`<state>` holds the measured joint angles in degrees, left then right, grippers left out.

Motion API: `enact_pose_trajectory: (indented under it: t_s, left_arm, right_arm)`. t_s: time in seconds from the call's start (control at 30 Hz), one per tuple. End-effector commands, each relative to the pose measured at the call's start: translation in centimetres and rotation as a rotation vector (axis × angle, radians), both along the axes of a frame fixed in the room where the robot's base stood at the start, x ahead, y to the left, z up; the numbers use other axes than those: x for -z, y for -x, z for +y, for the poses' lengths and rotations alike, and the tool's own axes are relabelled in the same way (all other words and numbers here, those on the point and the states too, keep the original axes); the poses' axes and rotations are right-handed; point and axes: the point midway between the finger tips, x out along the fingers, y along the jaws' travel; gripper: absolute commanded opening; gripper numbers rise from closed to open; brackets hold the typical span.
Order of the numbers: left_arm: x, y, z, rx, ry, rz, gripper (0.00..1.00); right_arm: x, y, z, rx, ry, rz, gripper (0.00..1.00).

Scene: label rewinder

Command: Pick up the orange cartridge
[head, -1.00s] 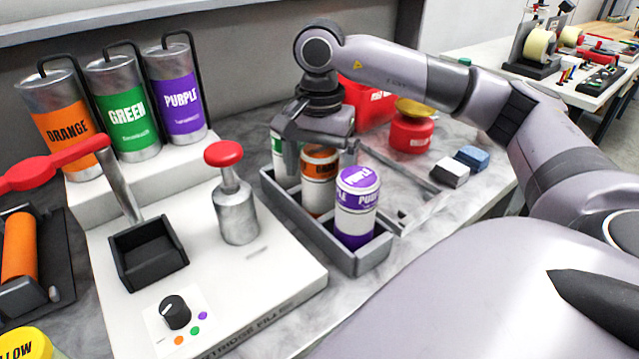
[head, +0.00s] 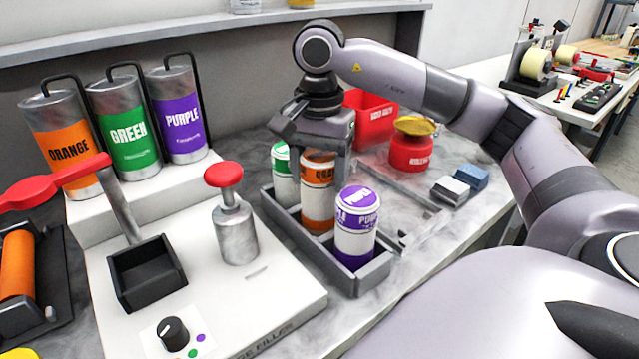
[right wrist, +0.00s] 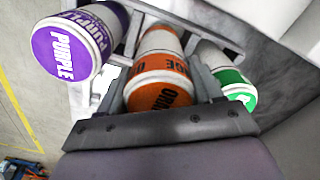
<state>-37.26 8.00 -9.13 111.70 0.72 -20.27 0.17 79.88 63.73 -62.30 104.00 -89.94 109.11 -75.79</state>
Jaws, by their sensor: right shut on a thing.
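The orange cartridge (head: 319,203) is a white cylinder with orange bands, upright in the middle of a grey rack (head: 288,226). My right gripper (head: 314,158) comes down from above and is shut on its upper part. In the right wrist view the orange cartridge (right wrist: 160,92) lies between the fingers. The purple cartridge (head: 356,222) stands at the rack's near end and the green cartridge (head: 284,172) at its far end; neither is held. The orange cartridge's lower part is partly hidden by the rack wall. My left gripper does not show.
A white filler station with a black square holder (head: 147,275) and a red-knobbed plunger (head: 235,215) stands left of the rack. Orange, green and purple canisters (head: 125,130) stand behind it. A red bin (head: 372,112) and a red pot (head: 410,152) stand behind the rack, to the right.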

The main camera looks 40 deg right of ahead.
Motion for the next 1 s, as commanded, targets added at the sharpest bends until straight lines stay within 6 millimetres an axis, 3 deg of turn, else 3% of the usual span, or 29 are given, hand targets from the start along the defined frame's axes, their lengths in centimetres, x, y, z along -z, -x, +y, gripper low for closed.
enact_pose_trajectory:
  t_s: [0.13, 0.7, 1.0]
  left_arm:
    - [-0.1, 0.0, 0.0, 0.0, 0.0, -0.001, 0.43]
    - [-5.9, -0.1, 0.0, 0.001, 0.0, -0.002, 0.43]
    - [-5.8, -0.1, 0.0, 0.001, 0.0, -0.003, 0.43]
  right_arm:
    - [-3.2, -0.1, 0.1, 0.0, -0.003, -0.006, 0.26]
    - [-14.9, 0.0, 0.0, 0.0, -0.001, -0.005, 0.26]
    - [-16.7, 0.0, 0.0, -0.001, 0.0, -0.002, 0.26]
